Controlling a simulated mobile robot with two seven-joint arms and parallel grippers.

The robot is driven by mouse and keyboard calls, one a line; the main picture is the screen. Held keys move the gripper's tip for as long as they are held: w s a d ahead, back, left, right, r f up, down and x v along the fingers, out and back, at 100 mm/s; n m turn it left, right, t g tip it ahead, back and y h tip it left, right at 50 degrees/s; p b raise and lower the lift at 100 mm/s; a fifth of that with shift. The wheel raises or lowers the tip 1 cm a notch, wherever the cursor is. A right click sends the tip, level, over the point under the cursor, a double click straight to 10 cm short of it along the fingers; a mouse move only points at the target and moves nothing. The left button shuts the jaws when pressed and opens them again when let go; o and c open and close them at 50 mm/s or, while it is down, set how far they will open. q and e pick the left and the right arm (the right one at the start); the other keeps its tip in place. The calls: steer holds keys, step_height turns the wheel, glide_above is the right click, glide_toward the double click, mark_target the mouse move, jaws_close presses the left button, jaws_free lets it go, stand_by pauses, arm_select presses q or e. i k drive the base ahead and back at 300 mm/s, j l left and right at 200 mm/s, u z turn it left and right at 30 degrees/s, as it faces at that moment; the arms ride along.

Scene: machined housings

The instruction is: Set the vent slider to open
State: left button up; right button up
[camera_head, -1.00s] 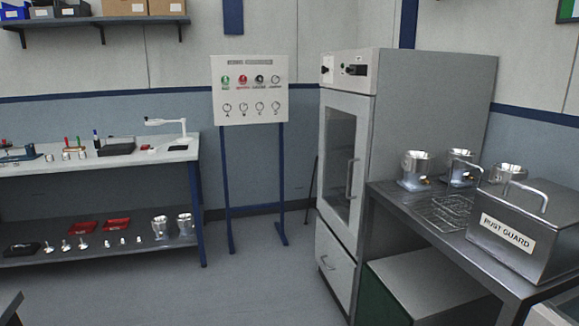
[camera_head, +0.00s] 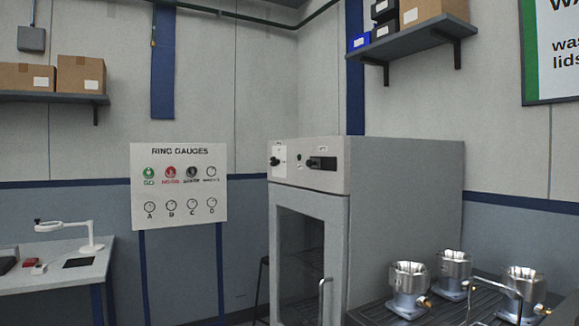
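A tall grey cabinet oven (camera_head: 400,190) with a glass door (camera_head: 303,255) stands right of centre. Its top front panel carries a small dark knob (camera_head: 277,161) on a white plate at the left. A black slider (camera_head: 322,163) sits in a dark slot on the right of the panel, with a small label above it too small to read for certain. The slider's exact position in its slot is hard to tell. The door looks shut. Neither of my grippers is in view.
A ring gauges board (camera_head: 180,187) on blue legs stands left of the cabinet. A bench (camera_head: 60,280) with a white magnifier arm is at far left. Several metal housings (camera_head: 408,285) stand on the table at right. Shelves (camera_head: 412,43) hang above. Space before the cabinet is cropped.

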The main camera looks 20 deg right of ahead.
mark_target(312, 162)
steer(key=i+j+z, duration=0.15)
steer(key=i, duration=1)
steer(key=i+j+z, duration=0.1)
steer(key=i+z, duration=0.25)
steer(key=i+j+z, duration=0.3)
steer(key=i, duration=0.25)
